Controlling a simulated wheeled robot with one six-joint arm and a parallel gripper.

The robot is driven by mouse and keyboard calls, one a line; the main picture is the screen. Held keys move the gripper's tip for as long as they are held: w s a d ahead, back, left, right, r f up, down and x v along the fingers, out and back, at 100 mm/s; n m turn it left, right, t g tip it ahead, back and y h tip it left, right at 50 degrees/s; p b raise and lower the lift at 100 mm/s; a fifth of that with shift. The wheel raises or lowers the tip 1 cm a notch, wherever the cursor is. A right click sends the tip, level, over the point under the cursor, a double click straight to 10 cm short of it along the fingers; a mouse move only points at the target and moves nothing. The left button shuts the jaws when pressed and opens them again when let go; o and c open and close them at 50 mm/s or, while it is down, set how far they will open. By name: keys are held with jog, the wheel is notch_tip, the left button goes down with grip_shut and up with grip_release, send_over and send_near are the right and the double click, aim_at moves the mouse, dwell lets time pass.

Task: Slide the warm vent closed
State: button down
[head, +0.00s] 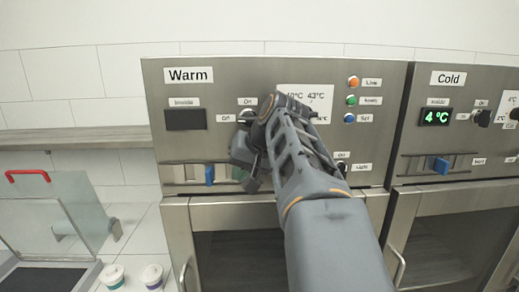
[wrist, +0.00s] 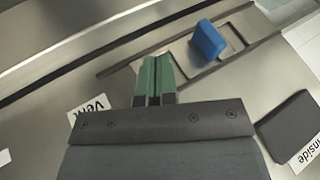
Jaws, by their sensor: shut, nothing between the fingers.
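The warm vent's blue slider knob (head: 209,175) sits in a horizontal slot low on the Warm panel, towards the slot's left part. In the wrist view the blue knob (wrist: 208,40) stands up from the slot (wrist: 238,42), apart from my fingers. My gripper (head: 241,173) is just right of the knob in the head view and hides the slot's right part. In the wrist view my gripper (wrist: 157,72) has its green fingertips together, empty, over or near the slot. Whether they touch the panel I cannot tell. The Vent label (wrist: 92,107) shows beside them.
The Warm panel (head: 230,80) has a dark display (head: 185,119), a knob behind my wrist, and several coloured buttons on the right. The Cold panel (head: 470,100) stands to the right. A clear-walled box with a red handle (head: 28,173) and two small cups are at lower left.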

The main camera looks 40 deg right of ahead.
jog(key=v, duration=0.9)
jog(key=shift+a+r, duration=0.2)
jog(key=shift+a, duration=0.05)
jog(key=s+a+f+n, duration=0.1)
jog(key=a+f, duration=0.3)
jog(key=f, duration=0.6)
jog(key=s+a+f+n+g+h, duration=0.1)
jog(key=a+f, duration=0.3)
jog(key=f, duration=0.6)
jog(key=s+a+f+n+g+h, duration=0.1)
jog(key=a+f, duration=0.4)
jog(key=f, duration=0.6)
jog(key=shift+s+n, duration=0.55)
jog(key=shift+n, duration=0.65)
